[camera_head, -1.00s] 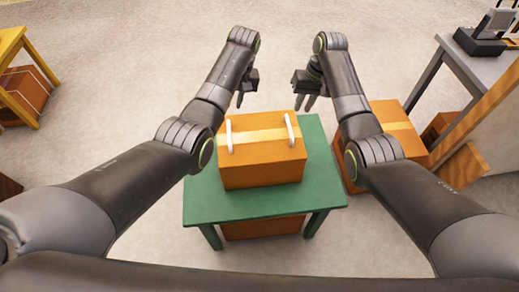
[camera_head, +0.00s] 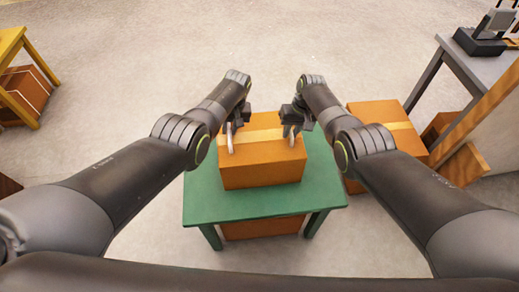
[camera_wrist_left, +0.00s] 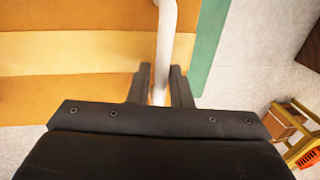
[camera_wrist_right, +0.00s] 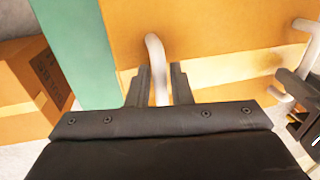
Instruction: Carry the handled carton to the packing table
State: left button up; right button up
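The orange-brown carton (camera_head: 262,172) with a yellow tape band stands upright on a green table (camera_head: 210,205). It has two white handles on top, one at the left (camera_head: 230,144) and one at the right (camera_head: 292,139). My left gripper (camera_head: 235,128) is at the left handle. In the left wrist view its fingers (camera_wrist_left: 160,68) stand on both sides of that handle with narrow gaps. My right gripper (camera_head: 292,124) is at the right handle. In the right wrist view its fingers (camera_wrist_right: 161,68) straddle that handle, also with narrow gaps.
Another taped carton (camera_head: 385,115) stands on the floor right of the green table. A grey table (camera_head: 470,75) carrying a dark device (camera_head: 480,42) is at the right. A yellow table (camera_head: 12,42) with a box (camera_head: 25,90) stands at the left. The floor behind is clear.

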pick_arm(q)
jog(key=shift+a+f, duration=0.1)
jog(key=shift+f, duration=0.25)
pick_arm(e)
jog(key=shift+s+f, duration=0.1)
jog(key=shift+f, duration=0.25)
pick_arm(q)
grip_shut()
pick_arm(e)
grip_shut()
dwell(0.5)
dwell(0.3)
